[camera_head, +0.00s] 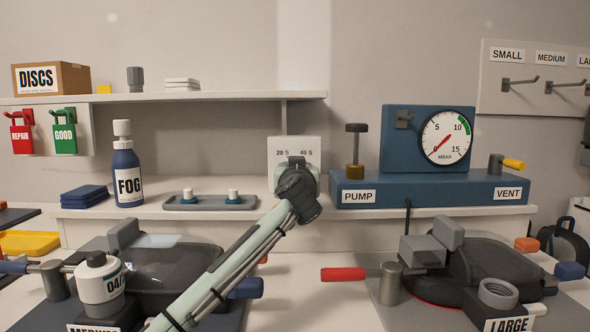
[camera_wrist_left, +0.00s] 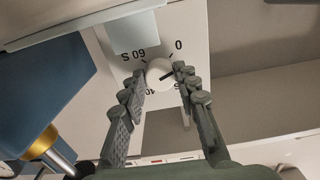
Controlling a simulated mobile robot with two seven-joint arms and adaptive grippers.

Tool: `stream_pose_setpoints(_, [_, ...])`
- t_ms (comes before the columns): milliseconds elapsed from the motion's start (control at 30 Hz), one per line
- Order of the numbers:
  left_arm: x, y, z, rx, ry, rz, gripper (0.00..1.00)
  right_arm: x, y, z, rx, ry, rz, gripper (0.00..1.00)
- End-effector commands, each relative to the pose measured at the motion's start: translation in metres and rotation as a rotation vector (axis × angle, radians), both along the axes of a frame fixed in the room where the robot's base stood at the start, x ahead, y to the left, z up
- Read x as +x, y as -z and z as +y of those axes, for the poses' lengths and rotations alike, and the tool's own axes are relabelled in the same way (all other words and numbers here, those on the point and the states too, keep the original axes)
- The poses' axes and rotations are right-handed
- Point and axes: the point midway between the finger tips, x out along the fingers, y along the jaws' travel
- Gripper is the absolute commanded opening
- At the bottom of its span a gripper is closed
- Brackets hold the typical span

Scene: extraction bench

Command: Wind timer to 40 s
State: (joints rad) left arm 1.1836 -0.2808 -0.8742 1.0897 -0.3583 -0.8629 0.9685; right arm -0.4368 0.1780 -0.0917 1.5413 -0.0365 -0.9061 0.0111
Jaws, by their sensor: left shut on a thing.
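The timer is a pale plate (camera_head: 284,145) on the back wall above the shelf; 20 S and 40 S labels show along its top, and my left gripper hides its lower part. In the left wrist view the white round knob (camera_wrist_left: 157,72) carries a dark pointer line. The plate appears rotated there, with 0 and 60 S above the knob and a partly covered 40 below. The pointer line aims right, towards the right finger, between 0 and a label hidden there. My left gripper (camera_head: 298,168) (camera_wrist_left: 160,84) has its fingertips closed on either side of the knob. My right gripper is not in view.
The blue pump unit (camera_head: 432,190) with its gauge stands close right of the timer. Two dark presses (camera_head: 170,268) (camera_head: 480,270) flank my arm in front.

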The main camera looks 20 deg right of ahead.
Motion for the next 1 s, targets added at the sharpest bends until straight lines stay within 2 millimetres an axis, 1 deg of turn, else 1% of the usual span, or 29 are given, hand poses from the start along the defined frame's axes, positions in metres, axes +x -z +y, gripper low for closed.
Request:
stream_pose_setpoints(367, [0.000, 0.001, 0.000, 0.001, -0.001, 0.002, 0.02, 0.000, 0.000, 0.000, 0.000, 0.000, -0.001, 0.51])
stream_pose_setpoints(400, [0.000, 0.001, 0.000, 0.001, -0.001, 0.002, 0.34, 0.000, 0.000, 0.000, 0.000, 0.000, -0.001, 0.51])
stream_pose_setpoints(533, [0.000, 0.001, 0.000, 0.000, -0.001, 0.001, 0.50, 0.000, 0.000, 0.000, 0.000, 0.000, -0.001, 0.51])
stream_pose_setpoints(867, [-0.001, 0.000, 0.000, 0.000, 0.000, 0.000, 0.51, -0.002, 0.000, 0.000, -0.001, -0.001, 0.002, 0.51])
stream_pose_setpoints(1000, [-0.012, 0.001, 0.003, -0.002, 0.001, 0.002, 0.51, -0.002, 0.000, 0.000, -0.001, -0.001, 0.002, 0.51])
